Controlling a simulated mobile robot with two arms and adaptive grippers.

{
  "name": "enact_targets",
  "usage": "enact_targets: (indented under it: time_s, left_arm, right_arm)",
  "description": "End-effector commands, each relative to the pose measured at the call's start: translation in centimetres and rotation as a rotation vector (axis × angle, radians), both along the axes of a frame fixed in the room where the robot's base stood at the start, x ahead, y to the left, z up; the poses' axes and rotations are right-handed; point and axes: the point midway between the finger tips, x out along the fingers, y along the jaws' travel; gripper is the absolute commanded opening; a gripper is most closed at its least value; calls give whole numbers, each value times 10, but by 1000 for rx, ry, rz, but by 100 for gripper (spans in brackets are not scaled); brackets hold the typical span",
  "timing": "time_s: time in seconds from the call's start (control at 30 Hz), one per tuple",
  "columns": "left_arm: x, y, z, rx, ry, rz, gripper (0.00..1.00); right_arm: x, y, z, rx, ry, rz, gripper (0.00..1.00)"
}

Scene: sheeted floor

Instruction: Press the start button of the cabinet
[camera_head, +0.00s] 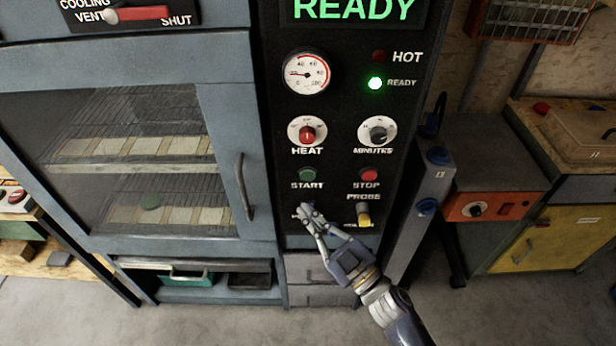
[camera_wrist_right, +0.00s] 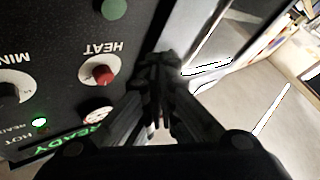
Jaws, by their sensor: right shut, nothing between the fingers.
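The cabinet (camera_head: 225,52) is blue-grey with a glass door and a black control panel at its right side. The green start button (camera_head: 307,174) sits on the panel above the word START, left of the red stop button (camera_head: 369,174). My right gripper (camera_head: 306,212) is shut and empty, in front of the panel just below the start button in the head view. In the right wrist view its shut fingers (camera_wrist_right: 158,62) point upward, and the green start button (camera_wrist_right: 114,9) shows at the top, left of the fingertips. My left gripper is not in view.
The panel also has a red heat knob (camera_head: 307,133), a grey minutes knob (camera_head: 378,133), a gauge (camera_head: 305,72) and a lit green ready lamp (camera_head: 375,83). The display (camera_head: 352,10) reads READY. The closed door has a vertical handle (camera_head: 244,187). An orange-fronted unit (camera_head: 490,207) stands at right.

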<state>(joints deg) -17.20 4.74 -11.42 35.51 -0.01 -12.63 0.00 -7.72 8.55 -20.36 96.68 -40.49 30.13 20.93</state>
Motion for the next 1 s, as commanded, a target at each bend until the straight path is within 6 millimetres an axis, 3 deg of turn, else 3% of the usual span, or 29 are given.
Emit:
enact_targets:
  time_s: [0.3,0.5,1.0]
  left_arm:
    - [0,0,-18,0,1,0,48]
    - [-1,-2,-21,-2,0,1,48]
    - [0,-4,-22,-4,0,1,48]
  right_arm:
    - [46,0,-2,-1,-3,-1,0]
    - [65,0,-1,-1,0,1,0]
    - [73,0,0,-1,1,0,0]
